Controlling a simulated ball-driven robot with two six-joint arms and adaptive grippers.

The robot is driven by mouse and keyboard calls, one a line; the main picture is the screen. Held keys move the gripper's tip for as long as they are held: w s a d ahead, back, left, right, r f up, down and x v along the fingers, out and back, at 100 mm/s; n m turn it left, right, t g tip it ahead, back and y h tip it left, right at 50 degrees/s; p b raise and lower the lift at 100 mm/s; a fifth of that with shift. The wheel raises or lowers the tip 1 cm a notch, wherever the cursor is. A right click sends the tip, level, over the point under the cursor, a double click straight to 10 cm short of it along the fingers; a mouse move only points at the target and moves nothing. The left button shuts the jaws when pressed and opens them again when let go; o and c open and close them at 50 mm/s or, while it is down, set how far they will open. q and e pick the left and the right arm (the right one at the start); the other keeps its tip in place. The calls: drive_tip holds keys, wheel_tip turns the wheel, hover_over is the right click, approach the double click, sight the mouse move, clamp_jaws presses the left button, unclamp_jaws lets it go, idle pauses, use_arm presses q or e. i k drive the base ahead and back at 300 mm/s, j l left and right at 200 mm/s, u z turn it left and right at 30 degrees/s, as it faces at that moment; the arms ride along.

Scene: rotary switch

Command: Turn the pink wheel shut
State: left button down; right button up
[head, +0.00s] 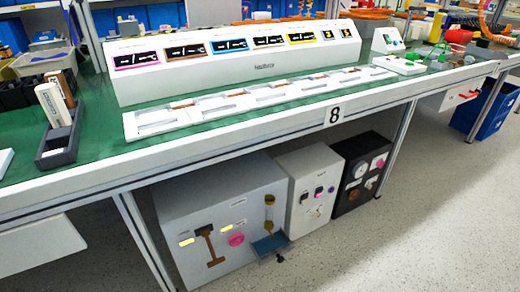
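A small round pink wheel (236,240) sits on the front face of a large light grey cabinet (225,190) under the workbench. A brown T-shaped handle (210,243) is to its left on the same face. A yellow-brown lever or tube (269,212) is to its right, above a blue tray-like part (270,244). The wheel is too small to tell how far it is turned. Neither of my grippers shows in the head view.
A white cabinet (312,170) with small knobs and a black cabinet (365,150) with round dials stand to the right. The green-topped workbench (90,150) overhangs all three cabinets. The grey floor (400,240) in front is clear.

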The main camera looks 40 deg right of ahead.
sight(238, 239)
drive_tip(key=z, duration=1.2)
